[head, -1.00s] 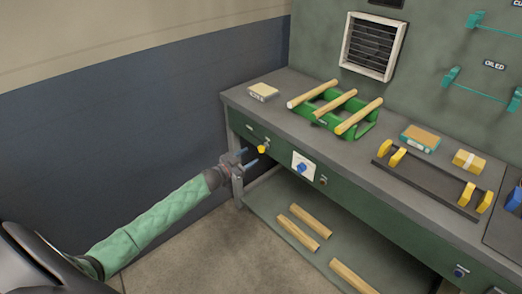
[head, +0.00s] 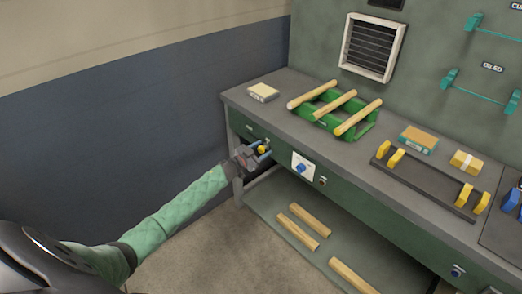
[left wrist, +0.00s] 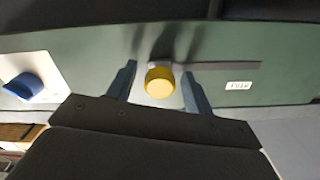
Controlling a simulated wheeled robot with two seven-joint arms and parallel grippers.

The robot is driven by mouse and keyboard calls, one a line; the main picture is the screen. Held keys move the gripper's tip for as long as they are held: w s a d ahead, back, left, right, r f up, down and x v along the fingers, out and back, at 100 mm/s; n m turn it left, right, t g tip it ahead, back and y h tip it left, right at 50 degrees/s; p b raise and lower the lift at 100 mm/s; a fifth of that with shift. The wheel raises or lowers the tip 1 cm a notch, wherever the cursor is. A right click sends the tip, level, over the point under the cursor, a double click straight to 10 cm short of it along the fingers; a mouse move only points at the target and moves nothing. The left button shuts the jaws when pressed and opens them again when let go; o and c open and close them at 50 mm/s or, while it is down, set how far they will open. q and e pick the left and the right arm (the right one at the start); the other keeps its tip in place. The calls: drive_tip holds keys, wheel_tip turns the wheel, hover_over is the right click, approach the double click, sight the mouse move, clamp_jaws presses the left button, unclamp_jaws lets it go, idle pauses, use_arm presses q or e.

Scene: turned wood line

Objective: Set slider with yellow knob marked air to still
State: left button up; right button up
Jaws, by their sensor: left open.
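The yellow knob (head: 262,149) sits on the green front panel of the bench, near its left end. In the left wrist view the yellow knob (left wrist: 159,84) is at one end of a dark horizontal slot (left wrist: 225,66), which runs off to the right there. A small white label (left wrist: 239,86) lies below the slot's far end; its text looks upside down and I cannot read it surely. My left gripper (head: 261,147) is open, with one finger on each side of the knob; I cannot tell whether they touch it. My right gripper is out of view.
A blue knob on a white plate (head: 303,166) is just right of the yellow knob. The bench top (head: 262,112) above carries a green rack (head: 327,118) with wooden rods. Several rods lie on the lower shelf (head: 268,208). The floor before the bench is clear.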

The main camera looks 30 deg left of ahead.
sight(249, 132)
use_arm(q)
drive_tip(key=shift+c, duration=0.2)
